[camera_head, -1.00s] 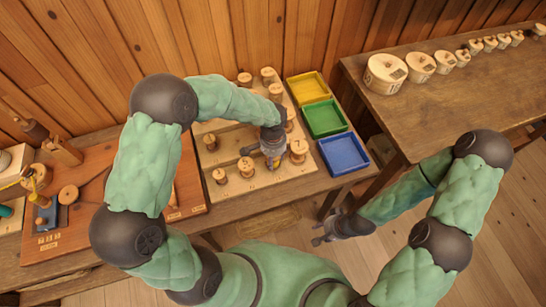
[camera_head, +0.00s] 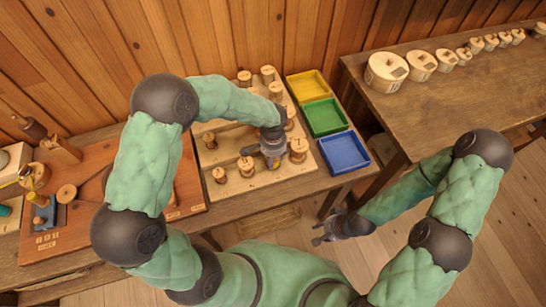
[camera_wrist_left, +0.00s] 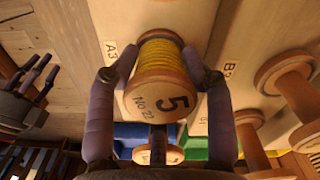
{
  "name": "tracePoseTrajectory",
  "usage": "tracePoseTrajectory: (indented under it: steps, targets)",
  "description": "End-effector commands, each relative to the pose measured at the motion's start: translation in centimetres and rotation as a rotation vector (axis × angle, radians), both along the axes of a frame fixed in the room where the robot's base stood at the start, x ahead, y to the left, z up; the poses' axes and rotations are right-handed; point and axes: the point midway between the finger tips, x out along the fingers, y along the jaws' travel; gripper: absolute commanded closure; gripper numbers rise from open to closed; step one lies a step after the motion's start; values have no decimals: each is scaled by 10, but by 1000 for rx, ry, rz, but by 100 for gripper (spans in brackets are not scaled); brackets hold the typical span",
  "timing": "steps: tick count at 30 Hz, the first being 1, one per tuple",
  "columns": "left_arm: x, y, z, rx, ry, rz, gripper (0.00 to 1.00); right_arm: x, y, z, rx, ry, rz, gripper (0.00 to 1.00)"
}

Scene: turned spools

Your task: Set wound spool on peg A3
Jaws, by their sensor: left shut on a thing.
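The wound spool (camera_wrist_left: 160,85), with yellow thread and a face marked 5 and No 22, sits between the fingers of my left gripper (camera_wrist_left: 158,80) in the left wrist view. The gripper is shut on it. The A3 label (camera_wrist_left: 111,50) is right beside the spool on the pale stepped rack. The peg itself is hidden, so I cannot tell whether the spool is fully seated. In the head view my left gripper (camera_head: 272,150) is over the rack's front step (camera_head: 232,187) and mostly covers the spool. My right gripper (camera_head: 327,230) is open and empty, away from the rack.
Other spools (camera_head: 298,150) stand close on the rack. Yellow (camera_head: 307,86), green (camera_head: 325,117) and blue (camera_head: 344,152) trays lie to its right. A brown board (camera_head: 100,205) with a winder is at left. A side table (camera_head: 450,95) carries a row of round wooden pieces.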

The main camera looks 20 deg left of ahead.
Motion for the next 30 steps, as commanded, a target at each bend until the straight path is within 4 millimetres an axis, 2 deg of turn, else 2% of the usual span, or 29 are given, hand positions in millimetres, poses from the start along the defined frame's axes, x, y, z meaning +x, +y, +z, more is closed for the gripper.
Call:
tracePoseTrajectory:
  steps: [1, 2, 3, 14, 30]
  targets:
    - [0, 0, -2, 0, 0, 0, 81, 0, 0, -1, 0, 0, 0, 60]
    - [0, 0, -1, 0, 0, 0, 41, 0, 0, -1, 0, 0, 0, 60]
    - [0, 0, -1, 0, 0, 0, 37, 0, 0, -1, 0, 0, 0, 60]
    - [0, 0, 1, 0, 0, 0, 37, 0, 0, 1, 0, 0, 0, 60]
    - [0, 0, 36, 0, -1, 0, 37, 0, 0, 26, 0, 0, 0, 60]
